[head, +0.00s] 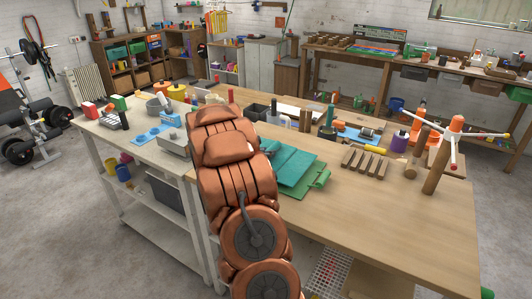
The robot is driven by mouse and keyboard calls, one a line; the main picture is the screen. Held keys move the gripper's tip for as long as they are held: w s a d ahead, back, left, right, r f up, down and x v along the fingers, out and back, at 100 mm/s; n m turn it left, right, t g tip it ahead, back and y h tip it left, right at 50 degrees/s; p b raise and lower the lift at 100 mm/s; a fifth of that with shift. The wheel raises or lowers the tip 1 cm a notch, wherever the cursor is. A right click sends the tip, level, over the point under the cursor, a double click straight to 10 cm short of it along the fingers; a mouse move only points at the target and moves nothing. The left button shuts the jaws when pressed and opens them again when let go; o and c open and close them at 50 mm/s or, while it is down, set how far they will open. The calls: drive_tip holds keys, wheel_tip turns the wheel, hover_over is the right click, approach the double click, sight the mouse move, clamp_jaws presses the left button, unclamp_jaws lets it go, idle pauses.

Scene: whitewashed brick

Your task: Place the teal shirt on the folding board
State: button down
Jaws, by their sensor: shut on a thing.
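The teal shirt (293,166) shows as a flat teal piece on the wooden table, just right of my copper-coloured arm. It appears to lie over the green folding board (319,180), whose green edge and corner show at the right and front. The left part of both is hidden behind my arm. My gripper is not visible; the arm links hide it, so I cannot tell how it touches the shirt.
A slatted wooden rack (365,162), a yellow-handled tool (375,150) and a purple jar (399,141) stand to the right. A wooden post with white arms (440,155) rises at the table's right end. The table's front right is clear.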

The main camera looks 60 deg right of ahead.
drive_tip(key=shift+f, duration=0.35)
drive_tip(key=shift+f, duration=0.3)
drive_tip(key=c, duration=0.8)
unclamp_jaws()
drive_tip(key=shift+r, duration=0.15)
